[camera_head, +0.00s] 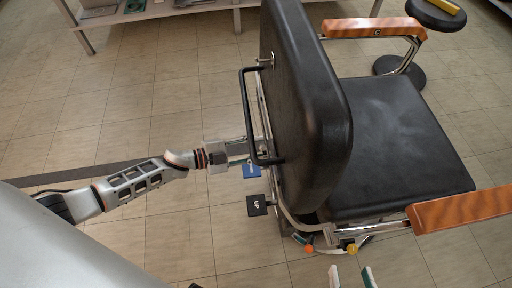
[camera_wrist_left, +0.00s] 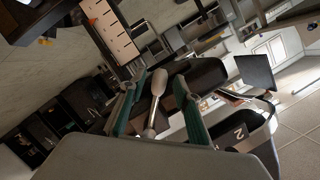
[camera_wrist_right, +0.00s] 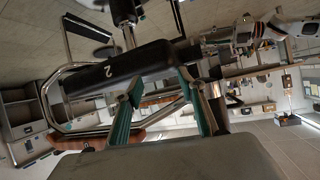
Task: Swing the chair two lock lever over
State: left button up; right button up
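Chair two is a black padded chair; its backrest (camera_head: 300,100) faces me in the head view, with the seat (camera_head: 395,145) beyond. A "2" label shows in both wrist views. My left gripper (camera_head: 250,149) is at the black handle bar (camera_head: 247,110) behind the backrest. In the left wrist view its teal fingers (camera_wrist_left: 158,105) are apart, with a pale-handled lever (camera_wrist_left: 158,84) on a chrome rod appearing between them; contact is unclear. I cannot tell whether this is the lock lever. My right gripper (camera_head: 351,278) is open below the seat; its fingers (camera_wrist_right: 160,95) appear apart, apparently empty.
Orange armrests (camera_head: 460,209) flank the seat. An orange knob (camera_head: 308,249) and a yellow knob (camera_head: 352,248) sit low by the chair. A black "UP" pedal (camera_head: 257,205) and a blue pedal (camera_head: 251,171) lie left of it. A stool (camera_head: 436,14) stands behind; left floor is clear.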

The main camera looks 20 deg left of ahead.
pick_arm(q)
jog(key=s+a, duration=0.3)
jog(key=a, duration=0.2)
pick_arm(e)
jog(key=shift+s+f, duration=0.2)
jog(key=shift+s, duration=0.05)
pick_arm(q)
jog(key=shift+s+a, duration=0.1)
pick_arm(e)
jog(key=shift+w+r, duration=0.1)
jog(key=shift+w, duration=0.1)
pick_arm(q)
jog(key=v, duration=1.2)
pick_arm(e)
jog(key=shift+s, duration=0.15)
